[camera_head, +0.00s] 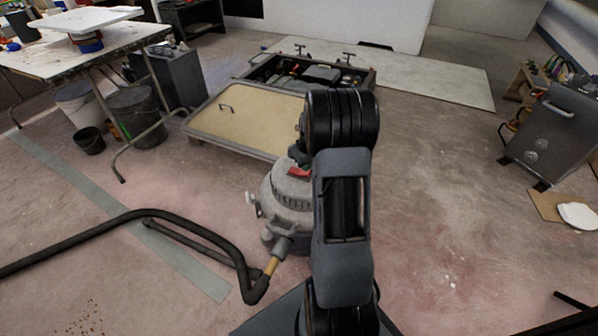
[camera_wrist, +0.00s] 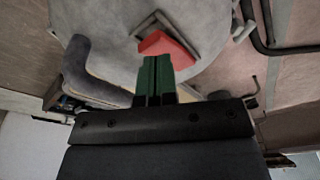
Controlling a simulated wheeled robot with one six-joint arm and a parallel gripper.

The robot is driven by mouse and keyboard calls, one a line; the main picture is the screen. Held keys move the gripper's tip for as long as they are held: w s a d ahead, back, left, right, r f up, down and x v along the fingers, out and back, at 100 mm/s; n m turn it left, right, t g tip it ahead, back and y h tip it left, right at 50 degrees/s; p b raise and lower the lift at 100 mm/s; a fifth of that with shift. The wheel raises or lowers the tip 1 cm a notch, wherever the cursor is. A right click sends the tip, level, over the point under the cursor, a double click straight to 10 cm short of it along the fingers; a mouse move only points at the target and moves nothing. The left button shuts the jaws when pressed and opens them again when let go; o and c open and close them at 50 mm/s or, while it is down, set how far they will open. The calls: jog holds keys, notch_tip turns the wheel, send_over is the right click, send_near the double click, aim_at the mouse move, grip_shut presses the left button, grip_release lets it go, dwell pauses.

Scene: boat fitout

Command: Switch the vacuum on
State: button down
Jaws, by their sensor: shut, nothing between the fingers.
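The vacuum (camera_head: 284,193) is a grey canister on the floor, left of my arm in the head view. Its round grey lid (camera_wrist: 105,28) fills the top of the wrist view. A red switch (camera_wrist: 172,46) sits in a dark frame on the lid; it also shows in the head view (camera_head: 299,172). My gripper (camera_wrist: 156,62) has green fingertips, shut together and empty. The tips overlap the lower edge of the red switch in the wrist view; whether they touch it I cannot tell. My arm hides the vacuum's right side in the head view.
A black hose (camera_head: 200,228) runs from the vacuum across the floor to the left. A low tan-topped hatch panel (camera_head: 250,118) lies behind it. A worktable (camera_head: 80,55) stands at the back left, a grey cabinet (camera_head: 550,135) at the right.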

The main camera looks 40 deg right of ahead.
jog(key=shift+f+b, duration=0.5)
jog(key=shift+f, duration=0.35)
dwell(0.3)
jog(key=shift+r+p, duration=2.75)
jog(key=shift+r, duration=0.8)
